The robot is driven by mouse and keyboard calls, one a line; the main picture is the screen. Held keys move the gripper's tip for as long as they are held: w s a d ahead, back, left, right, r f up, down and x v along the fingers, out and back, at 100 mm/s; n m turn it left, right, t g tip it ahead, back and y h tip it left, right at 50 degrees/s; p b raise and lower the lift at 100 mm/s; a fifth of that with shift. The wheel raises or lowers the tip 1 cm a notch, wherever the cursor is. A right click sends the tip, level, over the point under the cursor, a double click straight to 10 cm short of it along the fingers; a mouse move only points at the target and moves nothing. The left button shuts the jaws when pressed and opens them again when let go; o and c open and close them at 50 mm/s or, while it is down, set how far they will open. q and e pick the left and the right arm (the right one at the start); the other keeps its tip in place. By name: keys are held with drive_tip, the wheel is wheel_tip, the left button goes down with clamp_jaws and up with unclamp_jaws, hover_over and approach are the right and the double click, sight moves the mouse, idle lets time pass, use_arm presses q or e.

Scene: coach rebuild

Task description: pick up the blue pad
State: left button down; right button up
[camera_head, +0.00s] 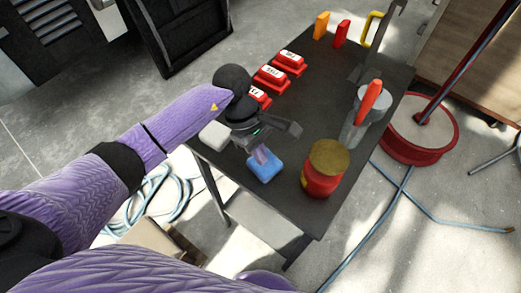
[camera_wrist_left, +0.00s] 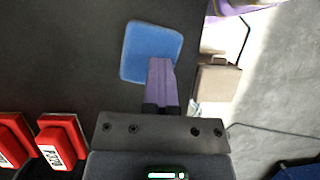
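The blue pad (camera_head: 265,168) lies flat on the dark table near its front left edge. It also shows in the left wrist view (camera_wrist_left: 150,42), just beyond the fingertips. My left gripper (camera_head: 262,155) points down over the pad from the left. Its purple fingers (camera_wrist_left: 160,68) are together with no gap visible, and they cover part of the pad's near edge in the wrist view. I see nothing held between them. Whether the fingertips touch the pad is unclear. My right gripper is not in view.
On the dark table (camera_head: 318,92) stand red labelled blocks (camera_head: 272,77), a red jar with a tan lid (camera_head: 324,168) and a grey container with a red-handled tool (camera_head: 366,105). A white block (camera_head: 214,135) is at the left edge. A red round base (camera_head: 420,130) stands right.

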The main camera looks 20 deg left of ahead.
use_arm(q)
wheel_tip(320, 180, up, 6)
drive_tip(key=shift+a+f+p, duration=0.1)
drive_tip(key=shift+a+p, duration=0.05)
drive_tip(key=shift+p, duration=0.45)
drive_tip(key=shift+w+r, duration=0.1)
drive_tip(key=shift+r, duration=0.15)
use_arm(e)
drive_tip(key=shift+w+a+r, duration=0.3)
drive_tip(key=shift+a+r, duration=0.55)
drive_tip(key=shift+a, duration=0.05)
use_arm(q)
drive_tip(key=shift+c, duration=1.4)
unclamp_jaws()
drive_tip(key=shift+w+a, duration=0.1)
drive_tip(key=shift+a, duration=0.05)
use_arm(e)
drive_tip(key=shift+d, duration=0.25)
use_arm(q)
drive_tip(key=shift+r, duration=0.1)
